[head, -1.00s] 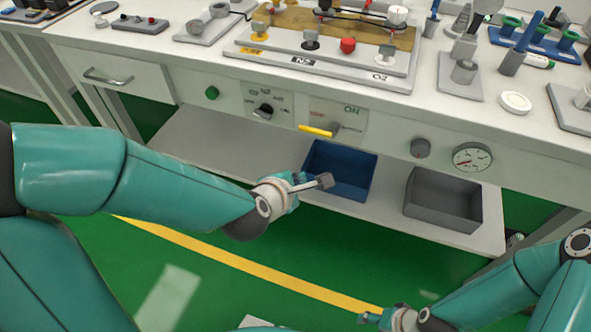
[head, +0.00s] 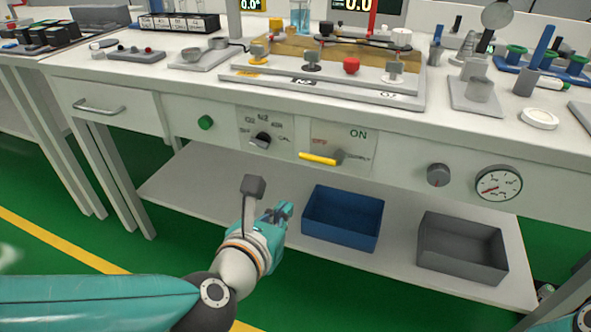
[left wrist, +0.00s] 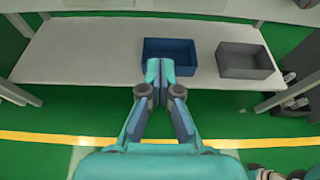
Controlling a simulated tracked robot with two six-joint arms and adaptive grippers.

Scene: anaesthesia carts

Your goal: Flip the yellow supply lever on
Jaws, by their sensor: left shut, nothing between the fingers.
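The yellow supply lever (head: 318,159) is on the front panel of the bench, in the middle of the head view. Its yellow handle points left from a grey pivot (head: 339,156), toward the red OFF print and away from the green ON print (head: 358,133). My left gripper (head: 285,210) is shut and empty, below and left of the lever, in front of the lower shelf and apart from the panel. In the left wrist view its closed fingers (left wrist: 160,68) overlap the blue bin; the lever is out of that view. My right gripper is not in view.
A black selector knob (head: 262,140) and green button (head: 205,122) lie left of the lever. A grey knob (head: 438,175) and gauge (head: 498,184) lie right. A blue bin (head: 343,217) and grey bin (head: 462,248) stand on the shelf. Space before the lever is clear.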

